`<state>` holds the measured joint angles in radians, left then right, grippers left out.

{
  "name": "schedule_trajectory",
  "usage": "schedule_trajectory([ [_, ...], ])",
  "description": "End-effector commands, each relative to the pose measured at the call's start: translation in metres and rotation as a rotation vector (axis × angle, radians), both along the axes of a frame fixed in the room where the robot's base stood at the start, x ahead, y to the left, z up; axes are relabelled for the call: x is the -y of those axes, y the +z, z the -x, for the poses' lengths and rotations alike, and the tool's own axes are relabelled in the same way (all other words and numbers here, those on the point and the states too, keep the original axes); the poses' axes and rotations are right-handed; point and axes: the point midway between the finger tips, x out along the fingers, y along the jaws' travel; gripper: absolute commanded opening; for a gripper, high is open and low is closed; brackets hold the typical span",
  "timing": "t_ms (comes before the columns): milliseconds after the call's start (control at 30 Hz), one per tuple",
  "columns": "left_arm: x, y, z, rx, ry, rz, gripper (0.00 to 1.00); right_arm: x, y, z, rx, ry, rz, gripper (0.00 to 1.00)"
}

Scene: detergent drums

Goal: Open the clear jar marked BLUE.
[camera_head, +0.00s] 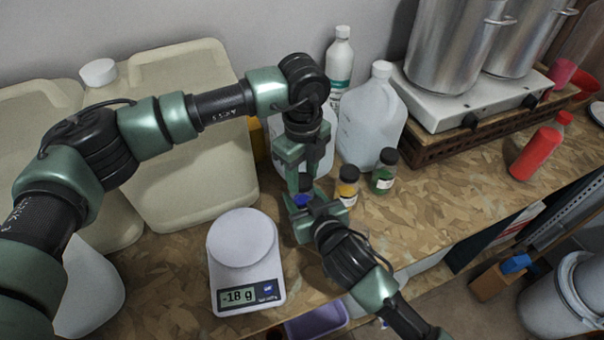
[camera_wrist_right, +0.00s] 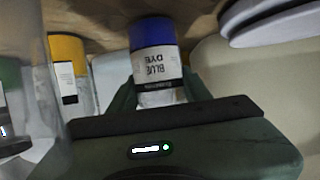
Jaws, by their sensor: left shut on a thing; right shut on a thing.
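The clear jar marked BLUE (camera_head: 301,201) shows blue contents between my two grippers in the head view. In the right wrist view, the jar (camera_wrist_right: 154,70) appears upside down, with its label reading BLUE DYE. My right gripper (camera_head: 312,210) is shut on the jar's body from the front; its green fingers flank the jar in the wrist view (camera_wrist_right: 160,95). My left gripper (camera_head: 303,180) points down from above and is shut at the jar's dark lid (camera_head: 305,184). The lid is mostly hidden by the fingers, and I cannot tell whether it has turned.
A yellow jar (camera_head: 347,188) and a green jar (camera_head: 384,172) stand close to the right. A scale (camera_head: 245,255) reading -18 g stands front left with a bare pan. Big canisters (camera_head: 185,140) and a clear jug (camera_head: 370,120) stand behind.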

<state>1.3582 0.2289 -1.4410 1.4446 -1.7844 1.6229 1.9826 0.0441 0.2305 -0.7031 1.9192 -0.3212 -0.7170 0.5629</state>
Motion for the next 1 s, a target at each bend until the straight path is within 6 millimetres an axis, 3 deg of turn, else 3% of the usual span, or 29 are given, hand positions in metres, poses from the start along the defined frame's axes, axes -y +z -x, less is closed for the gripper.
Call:
schedule_trajectory([
  [367,0.0,0.0,0.0,0.001,-0.002,0.001,0.0,0.001,-0.004,0.001,-0.008,-0.001,0.005,0.0],
  [1000,0.0,0.021,-0.001,0.001,-0.001,0.0,0.0,0.001,-0.004,0.001,-0.008,-0.001,0.005,0.0],
])
